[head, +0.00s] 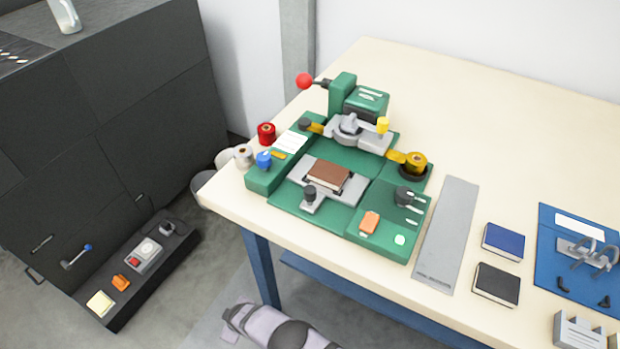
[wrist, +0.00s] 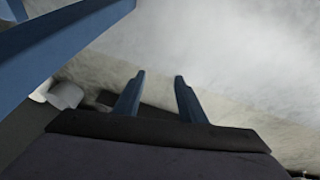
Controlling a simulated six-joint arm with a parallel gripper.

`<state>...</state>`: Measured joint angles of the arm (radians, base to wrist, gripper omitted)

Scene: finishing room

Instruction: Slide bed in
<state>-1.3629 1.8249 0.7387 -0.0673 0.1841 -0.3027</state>
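The green hot-foil press (head: 283,205) stands on the cream table. Its grey bed (head: 347,190) sits at the front, out from under the grey press head (head: 350,128), and carries a brown book (head: 328,175). A black knob (head: 309,193) stands on the bed's front tab. My gripper (wrist: 160,76) shows in the wrist view as two blue fingers, apart, with nothing between them. It points at the floor, away from the press. In the head view, part of my arm shows at the bottom edge, below the table; the fingers are not clear there.
A grey strip (head: 447,235), a blue book (head: 503,241) and a black book (head: 497,284) lie right. A blue table leg (head: 260,266) is near my arm.

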